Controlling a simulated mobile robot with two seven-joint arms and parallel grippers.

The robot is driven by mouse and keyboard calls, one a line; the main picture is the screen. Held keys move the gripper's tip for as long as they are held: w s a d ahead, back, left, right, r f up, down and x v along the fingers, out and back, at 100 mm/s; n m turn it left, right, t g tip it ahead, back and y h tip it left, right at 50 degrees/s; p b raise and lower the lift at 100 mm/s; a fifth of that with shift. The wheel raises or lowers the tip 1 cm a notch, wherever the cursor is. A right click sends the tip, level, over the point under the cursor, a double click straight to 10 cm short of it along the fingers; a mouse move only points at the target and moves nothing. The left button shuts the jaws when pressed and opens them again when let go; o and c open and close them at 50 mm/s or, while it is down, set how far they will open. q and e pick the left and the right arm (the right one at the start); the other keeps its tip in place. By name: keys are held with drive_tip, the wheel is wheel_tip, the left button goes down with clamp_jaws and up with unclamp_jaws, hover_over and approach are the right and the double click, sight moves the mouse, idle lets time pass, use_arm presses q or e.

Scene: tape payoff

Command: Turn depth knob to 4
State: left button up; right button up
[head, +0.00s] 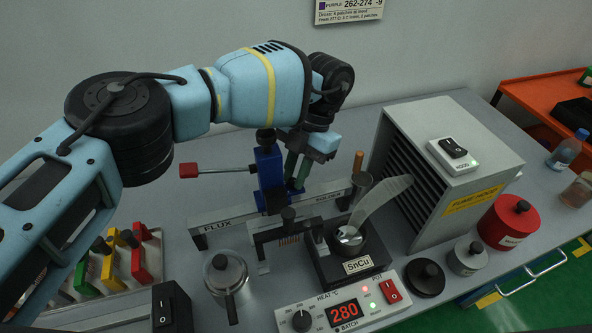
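No label reading "depth" is legible. A blue post (268,170) stands on the flux and solder rail, with a small black knob (265,135) on top; I cannot tell its setting or whether it is the depth knob. A lever with a red handle (188,170) sticks out left from the post. My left gripper (297,180) reaches down from above, just right of the post. Its dark green fingers point downward close to the post; their tips are partly unclear, and I cannot tell whether they touch anything. My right gripper is out of view.
The solder pot (352,250) labelled SnCu stands in front, beside a grey louvred fume hood (450,170). The heat panel (345,307) shows 280. A lidded metal can (226,275), coloured clips (135,258) and a red container (508,222) stand around. Bare table lies behind the rail.

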use_arm(q)
drive_tip(key=o, duration=0.4)
drive_tip(key=shift+o, duration=0.2)
